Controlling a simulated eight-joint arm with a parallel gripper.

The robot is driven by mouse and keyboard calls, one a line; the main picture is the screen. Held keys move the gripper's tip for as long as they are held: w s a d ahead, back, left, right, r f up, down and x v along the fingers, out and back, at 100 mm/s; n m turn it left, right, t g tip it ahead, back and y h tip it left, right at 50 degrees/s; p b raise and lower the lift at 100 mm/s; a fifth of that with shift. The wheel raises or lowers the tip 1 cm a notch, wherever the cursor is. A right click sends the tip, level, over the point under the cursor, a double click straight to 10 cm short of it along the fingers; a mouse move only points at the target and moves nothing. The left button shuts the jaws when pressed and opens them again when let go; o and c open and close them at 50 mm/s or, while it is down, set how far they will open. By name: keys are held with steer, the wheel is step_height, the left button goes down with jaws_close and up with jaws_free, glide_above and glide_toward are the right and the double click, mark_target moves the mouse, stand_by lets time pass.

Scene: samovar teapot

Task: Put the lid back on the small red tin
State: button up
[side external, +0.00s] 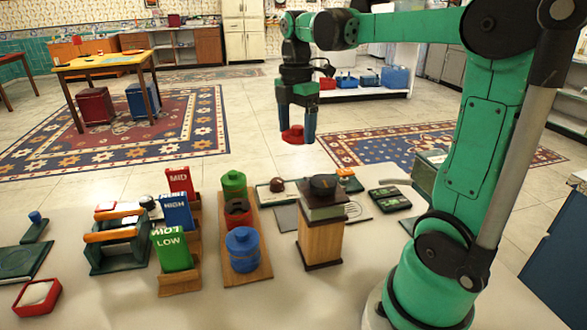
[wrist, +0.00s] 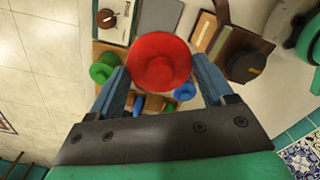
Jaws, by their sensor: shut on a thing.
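My gripper (side external: 297,125) is shut on a red round lid (side external: 293,136), held high above the far side of the table. In the wrist view the lid (wrist: 160,60) sits between the two fingers. The small red tin (side external: 238,219) stands without a lid, its dark inside showing, on a wooden tray (side external: 262,272) between a green lidded tin (side external: 233,183) and a blue lidded tin (side external: 243,252). The lid is up and to the right of the red tin in the side view. In the wrist view I cannot make out the red tin; the lid and fingers cover much of the tray.
A wooden block stand with a dark round top (side external: 322,186) rises right of the tray. Labelled red, blue and green cards (side external: 173,250) stand in wooden holders to the left. A green and orange rack (side external: 119,243) is farther left. Flat items lie behind the stand.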

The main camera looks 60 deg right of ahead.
steer(key=shift+r, duration=0.5)
steer(key=shift+w+a+r, duration=0.15)
steer(key=shift+w, duration=0.05)
steer(key=w+a+f+n, duration=0.6)
steer(key=w+a+f, duration=0.1)
steer(key=w+a, duration=0.1)
steer(key=shift+a+f, duration=0.2)
steer(key=shift+f, duration=1.4)
steer(key=shift+a+f, duration=0.15)
steer(key=shift+f, duration=1.45)
steer(key=shift+f, duration=0.15)
steer(key=o, duration=1.1)
steer(key=shift+o, duration=0.2)
